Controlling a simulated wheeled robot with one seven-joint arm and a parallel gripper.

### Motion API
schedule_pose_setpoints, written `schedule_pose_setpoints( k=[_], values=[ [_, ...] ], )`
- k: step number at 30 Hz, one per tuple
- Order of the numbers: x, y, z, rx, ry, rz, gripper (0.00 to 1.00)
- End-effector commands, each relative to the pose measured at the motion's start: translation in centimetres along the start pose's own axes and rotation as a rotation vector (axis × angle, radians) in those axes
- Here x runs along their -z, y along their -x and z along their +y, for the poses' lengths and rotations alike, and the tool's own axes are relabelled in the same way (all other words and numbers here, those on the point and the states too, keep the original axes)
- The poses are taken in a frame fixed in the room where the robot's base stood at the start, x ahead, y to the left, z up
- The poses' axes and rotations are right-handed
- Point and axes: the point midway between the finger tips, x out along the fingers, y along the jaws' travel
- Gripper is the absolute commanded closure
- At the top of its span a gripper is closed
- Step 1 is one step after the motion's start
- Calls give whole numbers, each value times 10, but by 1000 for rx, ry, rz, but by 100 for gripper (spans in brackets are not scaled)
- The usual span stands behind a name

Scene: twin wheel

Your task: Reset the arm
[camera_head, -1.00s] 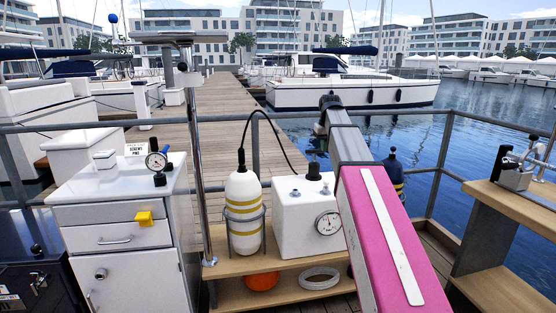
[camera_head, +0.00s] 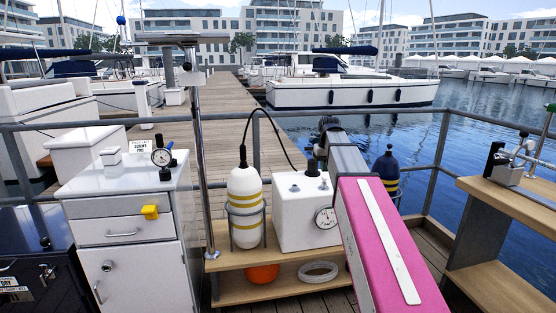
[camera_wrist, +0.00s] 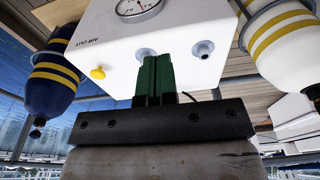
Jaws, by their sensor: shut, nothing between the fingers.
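My gripper (camera_wrist: 155,80) shows in the wrist view as two green fingers pressed together, with nothing between them. The fingers are in front of the white box with the gauge (camera_wrist: 180,30), which appears upside down there; whether they touch it I cannot tell. In the head view my pink and grey arm reaches forward from the lower right, its far end near the right side of the white box (camera_head: 296,225). My gripper is hidden from the head view.
A white and yellow cylinder (camera_head: 245,205) stands in a holder left of the box, and a navy cylinder (camera_head: 386,168) stands behind my arm. A white cabinet (camera_head: 130,245) is at left, a wooden counter (camera_head: 520,205) at right. Railings border the water.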

Motion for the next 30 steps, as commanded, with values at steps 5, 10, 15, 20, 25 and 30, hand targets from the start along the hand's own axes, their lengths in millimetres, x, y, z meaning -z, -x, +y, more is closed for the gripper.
schedule_pose_setpoints(
  k=[5, 10, 15, 20, 25, 30],
  values=[
    [-31, -49, -4, 0, -21, -18, 100],
    [-72, -107, -9, -1, -48, -38, 100],
    [-115, -160, -15, -3, -75, -58, 100],
    [-160, -203, -22, -6, -99, -76, 100],
    [-210, -243, -29, -10, -125, -96, 100],
    [-253, -273, -35, -13, -147, -111, 100]
  ],
)
